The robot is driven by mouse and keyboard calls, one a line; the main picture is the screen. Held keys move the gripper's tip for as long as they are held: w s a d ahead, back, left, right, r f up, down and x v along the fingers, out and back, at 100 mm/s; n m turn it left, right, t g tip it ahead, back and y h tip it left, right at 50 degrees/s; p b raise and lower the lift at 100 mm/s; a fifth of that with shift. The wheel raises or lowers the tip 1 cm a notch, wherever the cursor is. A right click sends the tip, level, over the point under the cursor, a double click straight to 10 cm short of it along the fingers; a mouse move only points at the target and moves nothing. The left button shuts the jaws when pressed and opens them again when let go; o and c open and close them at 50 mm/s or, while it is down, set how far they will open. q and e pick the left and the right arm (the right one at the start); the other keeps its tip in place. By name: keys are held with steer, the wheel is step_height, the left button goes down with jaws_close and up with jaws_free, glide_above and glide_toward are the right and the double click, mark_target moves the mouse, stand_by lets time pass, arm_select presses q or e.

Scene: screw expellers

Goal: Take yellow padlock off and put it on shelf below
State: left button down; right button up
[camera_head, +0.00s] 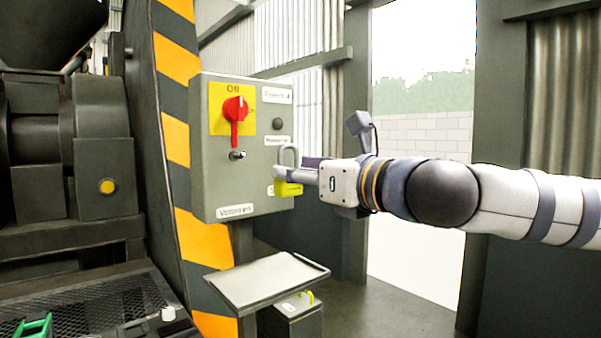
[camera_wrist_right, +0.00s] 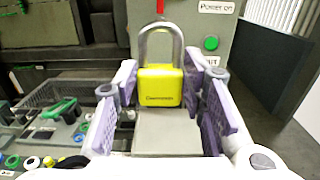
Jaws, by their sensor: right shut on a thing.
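The yellow padlock (camera_head: 288,189) is held upright in my right gripper (camera_head: 281,174), in front of the right part of the control box. Its grey shackle points up and appears apart from the small hasp (camera_head: 238,155) under the red switch (camera_head: 235,110). In the right wrist view the padlock (camera_wrist_right: 161,87) sits between the purple finger pads of the right gripper (camera_wrist_right: 165,90), its shackle standing up. The grey shelf (camera_head: 265,281) is below the box; it also shows beneath the padlock in the wrist view (camera_wrist_right: 170,135). My left gripper is not in view.
The grey control box (camera_head: 207,150) carries labels and a dark button. A striped yellow-black post (camera_head: 180,110) stands behind it. A small box (camera_head: 291,318) stands under the shelf. A mesh tray (camera_head: 90,305) with a green item is at lower left. The shelf top looks clear.

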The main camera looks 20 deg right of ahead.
steer(key=shift+s, duration=0.1)
